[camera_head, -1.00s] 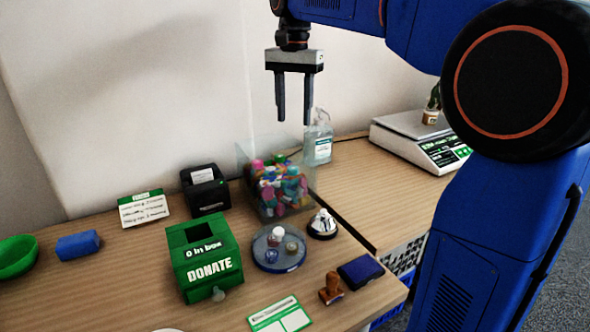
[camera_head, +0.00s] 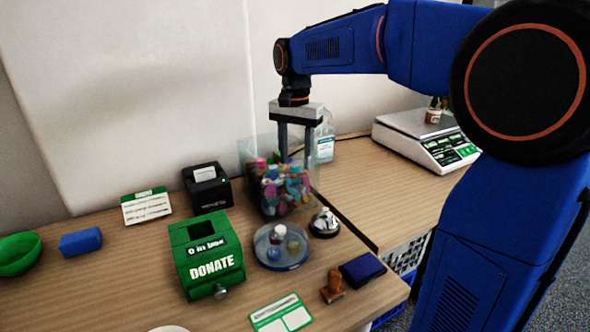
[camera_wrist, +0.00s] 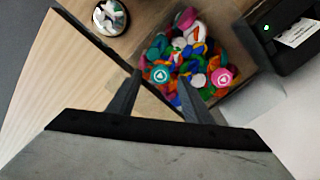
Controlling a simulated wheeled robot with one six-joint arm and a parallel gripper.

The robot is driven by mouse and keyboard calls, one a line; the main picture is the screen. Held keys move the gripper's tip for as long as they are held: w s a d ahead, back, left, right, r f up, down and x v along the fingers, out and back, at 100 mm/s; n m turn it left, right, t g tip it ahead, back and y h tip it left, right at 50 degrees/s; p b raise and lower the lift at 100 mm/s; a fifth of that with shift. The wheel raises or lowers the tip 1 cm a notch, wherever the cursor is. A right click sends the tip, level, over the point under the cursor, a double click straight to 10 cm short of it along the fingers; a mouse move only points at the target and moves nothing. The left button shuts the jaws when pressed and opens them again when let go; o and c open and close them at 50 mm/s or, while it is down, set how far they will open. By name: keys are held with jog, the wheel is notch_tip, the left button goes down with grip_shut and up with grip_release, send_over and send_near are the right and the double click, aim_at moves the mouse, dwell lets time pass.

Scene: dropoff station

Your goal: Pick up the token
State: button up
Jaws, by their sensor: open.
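Colourful tokens (camera_head: 283,188) fill a clear bin (camera_head: 246,150) on the wooden counter. In the wrist view, a teal token with a white heart (camera_wrist: 160,75) lies on the pile, between the fingertips as seen in the picture. A pink token with a white heart (camera_wrist: 222,77) lies to its right. My gripper (camera_head: 296,163) is open and points down at the bin; it also shows in the wrist view (camera_wrist: 160,78). The fingertips look near the bin's top, but their exact height above the pile is unclear. Nothing is held.
A green donation box (camera_head: 210,262), a round blue tray (camera_head: 280,262), a bell (camera_head: 324,222) and a black printer (camera_head: 206,190) stand around the bin. A bottle (camera_head: 325,146) is behind it. A scale (camera_head: 412,133) stands on the right counter.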

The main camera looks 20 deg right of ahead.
jog(key=shift+f, duration=0.6)
jog(key=c, duration=1.1)
jog(key=shift+r, duration=0.1)
notch_tip(320, 180, up, 10)
jog(key=shift+f, duration=0.1)
